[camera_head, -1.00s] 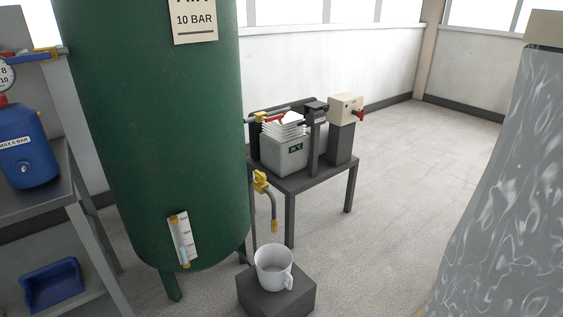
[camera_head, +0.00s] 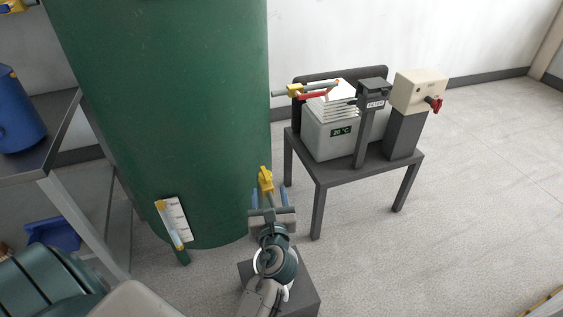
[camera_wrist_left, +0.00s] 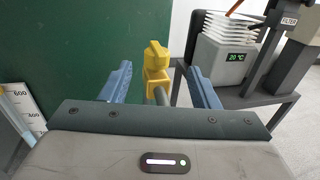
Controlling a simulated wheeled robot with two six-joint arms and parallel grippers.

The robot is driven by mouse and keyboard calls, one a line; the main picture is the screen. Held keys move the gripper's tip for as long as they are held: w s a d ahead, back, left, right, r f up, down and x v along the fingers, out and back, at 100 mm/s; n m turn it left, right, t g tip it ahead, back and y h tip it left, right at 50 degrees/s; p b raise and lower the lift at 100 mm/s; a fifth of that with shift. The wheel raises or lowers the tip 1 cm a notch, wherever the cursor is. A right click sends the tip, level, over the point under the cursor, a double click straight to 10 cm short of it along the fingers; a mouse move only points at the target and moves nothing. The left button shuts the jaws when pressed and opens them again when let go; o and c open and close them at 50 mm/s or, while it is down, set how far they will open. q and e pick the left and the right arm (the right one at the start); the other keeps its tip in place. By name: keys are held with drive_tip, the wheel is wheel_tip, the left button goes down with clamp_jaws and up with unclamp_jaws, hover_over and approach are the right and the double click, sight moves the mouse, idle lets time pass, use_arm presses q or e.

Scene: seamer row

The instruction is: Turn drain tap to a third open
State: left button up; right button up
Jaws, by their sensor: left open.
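The drain tap, a yellow valve (camera_head: 265,181), is low on the right side of the green tank (camera_head: 165,120). In the left wrist view its yellow body and knob (camera_wrist_left: 155,62) stand upright in the middle. My left gripper (camera_head: 269,197) is open, its blue fingers pointing at the tap, one on each side of it in the picture. I cannot tell whether they touch it. The tap's outlet pipe is mostly hidden behind my gripper. A white jug (camera_head: 287,293) below is mostly covered by my left wrist. My right gripper is not in view.
The jug stands on a dark block (camera_head: 307,298). A dark table (camera_head: 345,182) to the right holds a grey box reading 20 °C (camera_head: 325,137) and a filter post (camera_head: 367,130). A level gauge (camera_head: 172,223) is on the tank's front. Floor at right is clear.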

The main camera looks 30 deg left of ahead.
sight(265, 169)
use_arm(q)
drive_tip(key=x, duration=1)
drive_tip(key=shift+a, duration=0.15)
drive_tip(key=shift+c, duration=0.3)
